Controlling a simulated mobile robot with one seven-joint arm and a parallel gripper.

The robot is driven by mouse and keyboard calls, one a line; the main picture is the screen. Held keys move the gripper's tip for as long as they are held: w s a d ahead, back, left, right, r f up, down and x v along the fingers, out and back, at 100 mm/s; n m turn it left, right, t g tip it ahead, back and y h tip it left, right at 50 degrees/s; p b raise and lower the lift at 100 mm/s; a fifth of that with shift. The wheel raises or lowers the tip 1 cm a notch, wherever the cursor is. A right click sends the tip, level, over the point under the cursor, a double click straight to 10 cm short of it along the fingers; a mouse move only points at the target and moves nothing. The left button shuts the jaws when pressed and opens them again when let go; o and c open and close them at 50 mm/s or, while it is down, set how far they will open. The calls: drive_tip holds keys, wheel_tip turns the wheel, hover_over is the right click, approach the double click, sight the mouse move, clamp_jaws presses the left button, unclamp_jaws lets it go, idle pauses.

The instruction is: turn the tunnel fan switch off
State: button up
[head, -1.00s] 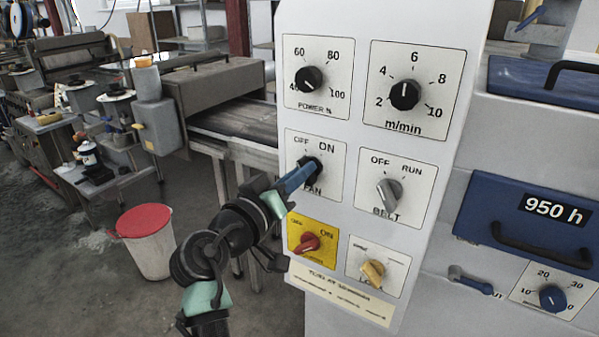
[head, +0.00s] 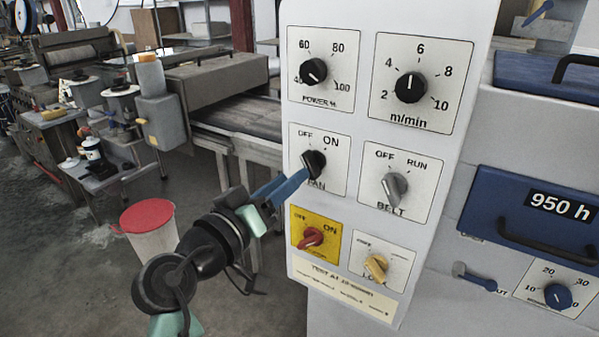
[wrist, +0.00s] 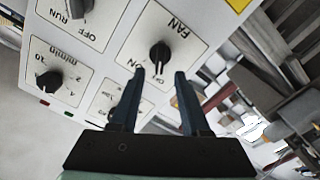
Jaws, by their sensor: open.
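The fan switch is a black knob (head: 314,163) on a white plate lettered FAN, OFF and ON, on the grey control panel (head: 455,40). In the wrist view, the fan knob (wrist: 159,54) shows upside down, just beyond and between my fingertips. The fingers partly cover the plate's lettering.
The belt knob (head: 395,189) is to the right, the red knob on yellow (head: 311,238) below, and the power knob (head: 313,72) above. A beige knob (head: 376,267) sits lower right. A lidded bin (head: 150,229) stands on the floor at left.

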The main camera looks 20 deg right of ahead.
drive_tip(key=v, duration=0.7)
drive_tip(key=shift+s+a+b, duration=0.2)
drive_tip(key=shift+b, duration=0.1)
drive_tip(key=shift+r, duration=0.1)
